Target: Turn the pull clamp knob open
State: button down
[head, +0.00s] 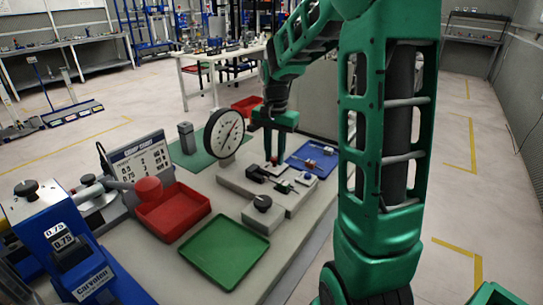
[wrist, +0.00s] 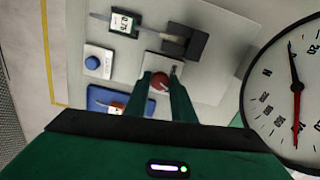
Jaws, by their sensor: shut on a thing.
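A small round red knob (wrist: 159,82) with a light mark on it sits on a pale square plate in the wrist view. I take it to be the pull clamp knob. In the wrist view my gripper (wrist: 161,84) has its two green fingers on either side of this knob, shut on it. In the head view my gripper (head: 275,158) points down onto the grey fixture base (head: 233,183), its fingertips at the small clamp parts. The knob is mostly hidden there. A large round dial gauge (head: 224,133) stands just left of my gripper.
A red tray (head: 173,212) and a green tray (head: 225,252) lie nearer on the bench. A blue tray (head: 313,158) with small parts is right of the fixture. A block with a black knob (head: 262,203) sits in front. The dial (wrist: 290,88) is close by.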

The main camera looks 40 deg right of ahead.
aim_at(274, 158)
jog(key=n, duration=0.7)
jog(key=shift+w+r, duration=0.1)
jog(key=n, duration=0.6)
jog(key=shift+n, duration=0.4)
jog(key=c, duration=1.5)
grip_release()
jog(key=shift+r, duration=0.1)
notch_tip(274, 158, up, 10)
jog(key=shift+r, duration=0.25)
